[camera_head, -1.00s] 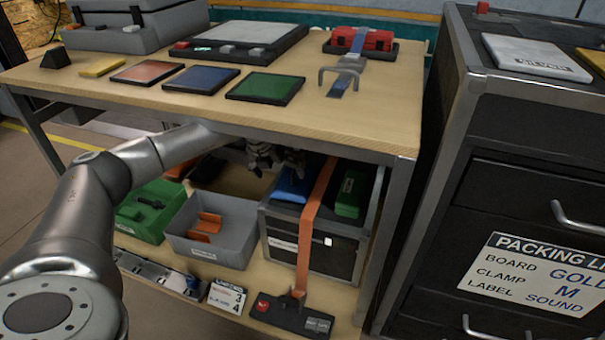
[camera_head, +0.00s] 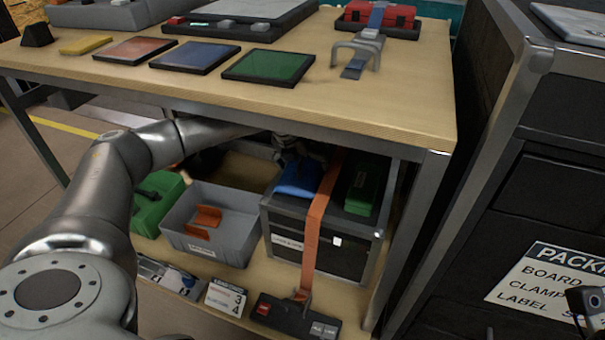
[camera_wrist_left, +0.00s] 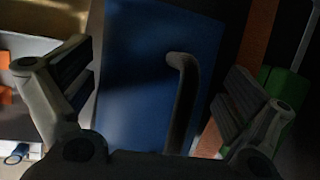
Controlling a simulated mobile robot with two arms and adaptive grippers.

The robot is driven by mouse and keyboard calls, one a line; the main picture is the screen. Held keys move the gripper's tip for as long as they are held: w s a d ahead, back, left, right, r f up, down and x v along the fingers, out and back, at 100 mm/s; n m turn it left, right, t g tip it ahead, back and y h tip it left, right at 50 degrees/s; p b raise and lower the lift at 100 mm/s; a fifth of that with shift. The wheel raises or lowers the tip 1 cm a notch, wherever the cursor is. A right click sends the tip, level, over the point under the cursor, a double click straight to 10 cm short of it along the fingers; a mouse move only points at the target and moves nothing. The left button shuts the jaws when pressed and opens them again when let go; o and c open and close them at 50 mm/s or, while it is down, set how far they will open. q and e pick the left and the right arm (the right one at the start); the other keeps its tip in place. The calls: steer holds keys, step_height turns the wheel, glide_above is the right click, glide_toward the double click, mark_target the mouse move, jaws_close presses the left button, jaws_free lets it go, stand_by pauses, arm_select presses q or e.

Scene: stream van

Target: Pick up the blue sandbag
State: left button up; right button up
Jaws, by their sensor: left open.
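The blue sandbag (camera_head: 298,178) lies on top of a dark case (camera_head: 285,215) on the lower shelf, left of an orange strap (camera_head: 320,215). In the left wrist view the blue sandbag (camera_wrist_left: 150,50) fills the middle, with a dark curved handle (camera_wrist_left: 183,95) standing on it. My left gripper (camera_head: 293,155) reaches under the tabletop and is over the bag. In the wrist view its two fingers (camera_wrist_left: 155,95) are spread apart on either side of the handle, with nothing gripped. The tabletop's shadow darkens the gripper in the head view.
A green bag (camera_head: 362,188) lies right of the strap. A grey bin (camera_head: 209,228) with an orange piece and a green bin (camera_head: 158,200) stand to the left. The tabletop edge (camera_head: 270,118) is close above my left arm. A table leg (camera_head: 412,230) stands at the right.

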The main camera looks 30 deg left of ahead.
arm_select(q)
steer(key=shift+r, duration=0.1)
steer(key=shift+d, duration=0.1)
steer(key=c, duration=1.5)
steer(key=shift+r, duration=0.1)
steer(key=shift+w+r, duration=0.1)
steer(key=shift+r, duration=0.05)
